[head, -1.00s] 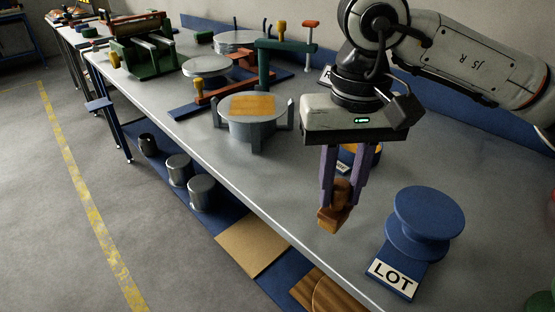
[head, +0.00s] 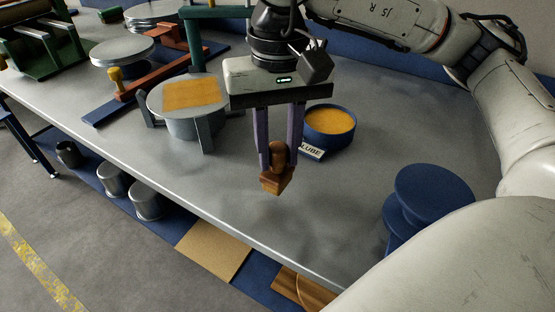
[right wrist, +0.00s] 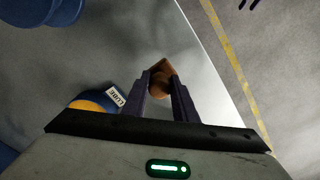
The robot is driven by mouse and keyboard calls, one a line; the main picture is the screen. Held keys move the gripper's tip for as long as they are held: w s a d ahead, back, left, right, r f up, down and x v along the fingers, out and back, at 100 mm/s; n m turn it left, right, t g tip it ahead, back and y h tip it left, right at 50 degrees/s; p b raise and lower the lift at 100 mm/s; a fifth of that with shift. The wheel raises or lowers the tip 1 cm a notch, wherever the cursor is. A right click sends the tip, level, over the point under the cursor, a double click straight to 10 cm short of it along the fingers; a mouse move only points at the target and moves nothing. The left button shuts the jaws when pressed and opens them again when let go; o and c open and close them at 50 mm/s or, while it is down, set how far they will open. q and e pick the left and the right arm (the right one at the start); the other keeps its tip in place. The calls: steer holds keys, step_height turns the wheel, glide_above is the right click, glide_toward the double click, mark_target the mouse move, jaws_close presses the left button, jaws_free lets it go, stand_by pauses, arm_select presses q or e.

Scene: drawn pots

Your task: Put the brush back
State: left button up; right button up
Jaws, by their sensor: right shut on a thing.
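My right gripper (head: 278,158) hangs fingers-down over the grey bench and is shut on the brush (head: 275,182), a small brown wooden piece with an orange-tan lower block. The brush points down and appears to be above the bench top, with a soft shadow below it. In the right wrist view the brush (right wrist: 161,68) sits between the two purple fingertips (right wrist: 160,82). A blue round tin labelled LUBE (head: 326,144), with an orange-yellow top, stands just right of and behind the gripper. My left gripper is not in view.
A grey pot-like stand with an orange top (head: 190,97) is left of the gripper. A blue spool-shaped stand (head: 432,196) is at right, partly hidden by my arm. Red and green fixtures stand farther left. The bench's front edge (head: 238,236) runs close by.

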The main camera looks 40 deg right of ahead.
mark_target(278, 164)
step_height(278, 164, down, 2)
steer(key=shift+f, duration=0.2)
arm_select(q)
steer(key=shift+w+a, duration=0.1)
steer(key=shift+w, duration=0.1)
arm_select(e)
steer(key=shift+f, duration=0.1)
steer(key=shift+f, duration=0.2)
steer(key=o, duration=0.9)
steer(key=shift+r, duration=0.1)
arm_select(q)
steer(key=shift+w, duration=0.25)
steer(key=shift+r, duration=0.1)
